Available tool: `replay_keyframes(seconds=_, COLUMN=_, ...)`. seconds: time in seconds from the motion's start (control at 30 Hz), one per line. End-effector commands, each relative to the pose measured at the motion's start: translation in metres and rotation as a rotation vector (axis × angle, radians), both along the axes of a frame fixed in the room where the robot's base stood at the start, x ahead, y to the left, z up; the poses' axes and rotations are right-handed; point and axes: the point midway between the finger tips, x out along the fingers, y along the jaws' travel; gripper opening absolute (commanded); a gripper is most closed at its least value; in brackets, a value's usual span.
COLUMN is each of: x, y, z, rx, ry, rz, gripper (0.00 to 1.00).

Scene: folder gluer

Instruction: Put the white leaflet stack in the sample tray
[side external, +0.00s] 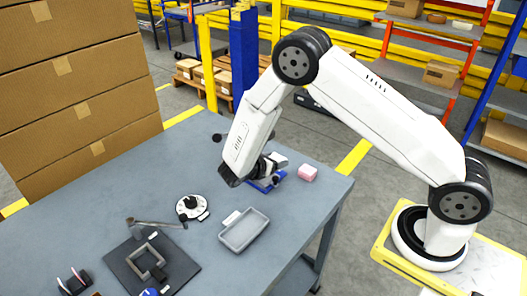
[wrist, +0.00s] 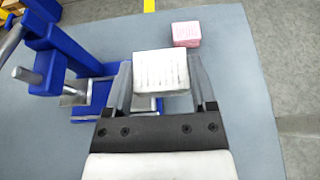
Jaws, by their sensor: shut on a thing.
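The white leaflet stack (wrist: 161,73) is a small white block with faint printed lines, held between the two fingers of my gripper (wrist: 160,88) in the wrist view. In the side view my gripper (side external: 262,172) is over the table beside a blue fixture, and the stack (side external: 279,159) shows partly past it. The sample tray (side external: 244,230) is a shallow grey rectangular tray on the table, in front of my gripper. It looks empty. It is not in the wrist view.
A pink block (side external: 307,173) sits right of my gripper near the table edge. A blue fixture with metal parts (wrist: 45,60) stands close at left in the wrist view. A white dial (side external: 191,207) and a dark plate with a metal frame (side external: 150,265) lie left of the tray.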

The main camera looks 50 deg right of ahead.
Motion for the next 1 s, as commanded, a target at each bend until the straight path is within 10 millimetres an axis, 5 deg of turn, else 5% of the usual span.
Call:
replay_keyframes(seconds=0.5, x=0.044, y=-0.007, z=-0.047, rx=-0.001, ry=0.001, rz=0.000, gripper=0.16)
replay_keyframes(seconds=1.0, x=0.053, y=-0.008, z=-0.057, rx=0.000, ry=-0.001, rz=-0.001, gripper=0.16)
